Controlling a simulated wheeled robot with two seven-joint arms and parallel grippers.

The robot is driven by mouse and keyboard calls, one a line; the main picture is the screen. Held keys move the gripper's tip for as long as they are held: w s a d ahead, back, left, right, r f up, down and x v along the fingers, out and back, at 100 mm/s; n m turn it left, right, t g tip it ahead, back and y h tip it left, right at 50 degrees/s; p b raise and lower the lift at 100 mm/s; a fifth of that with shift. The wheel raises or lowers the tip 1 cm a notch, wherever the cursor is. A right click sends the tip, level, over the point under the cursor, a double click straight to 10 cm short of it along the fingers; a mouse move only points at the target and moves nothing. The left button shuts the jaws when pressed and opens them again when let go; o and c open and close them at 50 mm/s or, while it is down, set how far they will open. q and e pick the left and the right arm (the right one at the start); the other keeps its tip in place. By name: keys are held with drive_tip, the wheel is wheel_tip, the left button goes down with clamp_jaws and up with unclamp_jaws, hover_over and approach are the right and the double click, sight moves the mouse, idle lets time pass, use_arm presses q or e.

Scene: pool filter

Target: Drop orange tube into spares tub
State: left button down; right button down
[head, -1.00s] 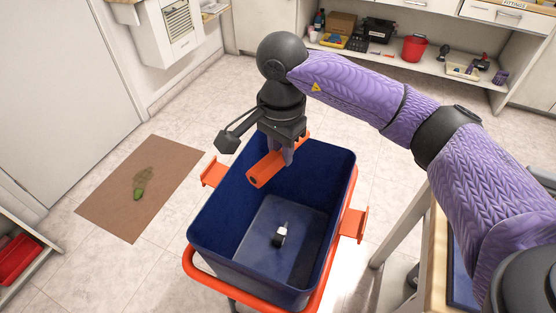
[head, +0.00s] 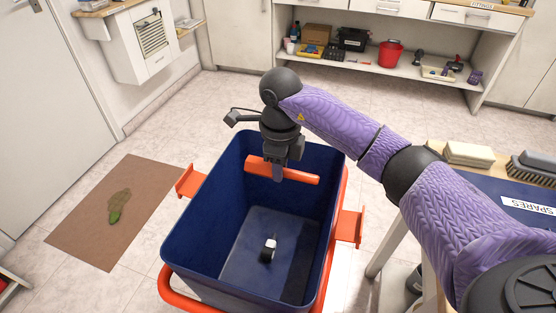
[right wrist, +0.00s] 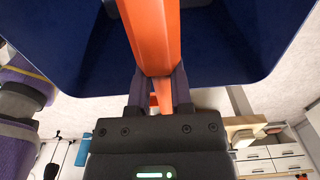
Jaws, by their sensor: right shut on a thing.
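The orange tube (head: 296,176) is held in my right gripper (head: 278,172), whose jaws are shut around it. It lies about level, inside the rim of the blue tub (head: 182,240) near its far wall, above the tub's floor. In the right wrist view the orange tube (right wrist: 152,35) runs between the fingers of my right gripper (right wrist: 158,90), with the blue tub behind it. A small white and black item (head: 268,250) lies on the tub floor. My left gripper is not in view.
The tub sits in an orange frame (head: 350,226) with side handles. A table with a "SPARES" label (head: 528,206) and brushes (head: 530,165) stands at right. Shelves line the back.

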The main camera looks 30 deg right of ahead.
drive_tip(key=shift+f, duration=0.2)
drive_tip(key=c, duration=0.8)
unclamp_jaws()
drive_tip(key=o, duration=0.4)
drive_tip(key=shift+c, duration=0.2)
wheel_tip(320, 180, up, 10)
drive_tip(key=p, duration=0.4)
